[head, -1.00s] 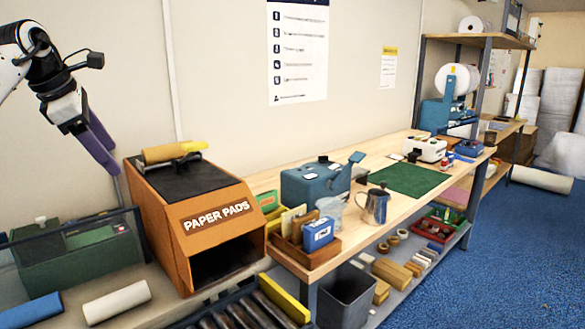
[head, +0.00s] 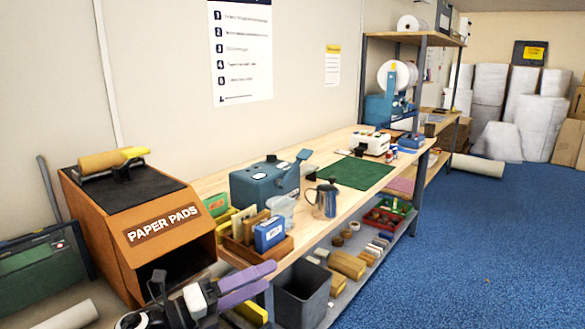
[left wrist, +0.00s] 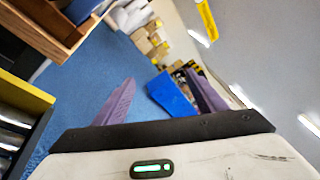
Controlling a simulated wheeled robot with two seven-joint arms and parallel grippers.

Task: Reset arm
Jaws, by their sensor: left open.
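My left gripper (head: 268,278) is low in the bottom middle of the head view, in front of the workbench's near end and right of the paper pads box. Its two purple fingers point right with a gap between them. In the left wrist view the fingers of the left gripper (left wrist: 163,88) stand wide apart with nothing held between them. Blue floor and blurred goods show beyond them. My right gripper is in neither view.
The orange paper pads box (head: 162,225) stands left of the workbench (head: 205,186). A dark grey bin (head: 304,290) is below the bench's near end. A metal jug (head: 326,202) stands near the bench edge. Blue floor (head: 470,250) is clear at right.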

